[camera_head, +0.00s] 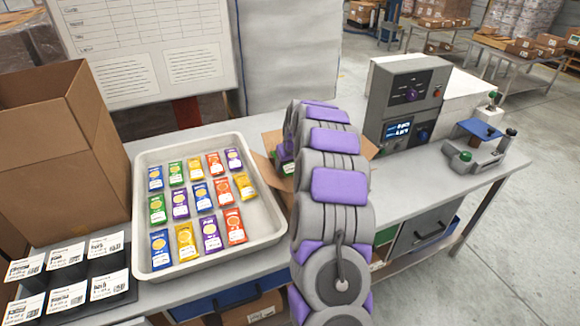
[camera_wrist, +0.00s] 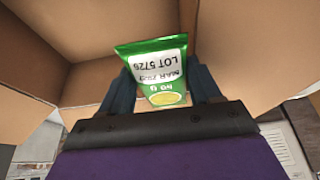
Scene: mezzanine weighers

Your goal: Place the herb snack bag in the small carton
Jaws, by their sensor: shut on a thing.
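The small carton (camera_head: 261,166) is an open brown box on the table, right of the tray and mostly hidden behind my arm. Its brown cardboard (camera_wrist: 40,52) surrounds the view in the wrist camera. My gripper (camera_wrist: 162,92) is shut on a green snack bag (camera_wrist: 155,62), which shows upside-down lot print and a yellow round picture. I take it as the herb snack bag. The bag is between the two dark fingers, at the carton's opening; its exact depth is hard to tell. In the head view my gripper is largely hidden by my arm.
A white tray (camera_head: 272,222) holds several coloured snack bags, including other green ones. A grey weigher console (camera_head: 405,100) and a small device (camera_head: 484,148) stand at the right.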

